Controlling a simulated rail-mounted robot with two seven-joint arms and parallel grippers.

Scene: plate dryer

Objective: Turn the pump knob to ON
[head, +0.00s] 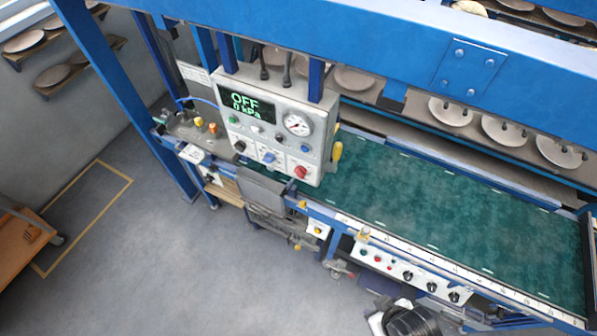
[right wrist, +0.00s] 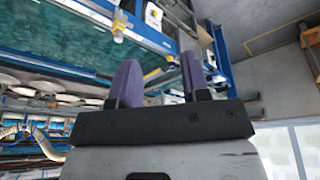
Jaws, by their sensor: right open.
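The pump control box (head: 275,125) is pale and hangs from blue posts over the left end of the green belt in the head view. Its display (head: 245,105) reads OFF and 0 kPa. On its lower front are a black knob (head: 240,147), a blue knob (head: 268,157) and a red knob (head: 301,171); the labels are too small to tell which is the pump knob. My right gripper (right wrist: 160,62) is open, with two purple-grey fingers apart and nothing between them. A dark part of my arm shows at the bottom of the head view, well below the box. My left gripper is not in view.
A round gauge (head: 298,124) and a yellow side handle (head: 337,152) are on the box. The green belt (head: 440,200) runs right. A lower panel (head: 405,272) with black knobs lines its front rail. Blue beams cross above. The floor (head: 130,260) at left is mostly clear.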

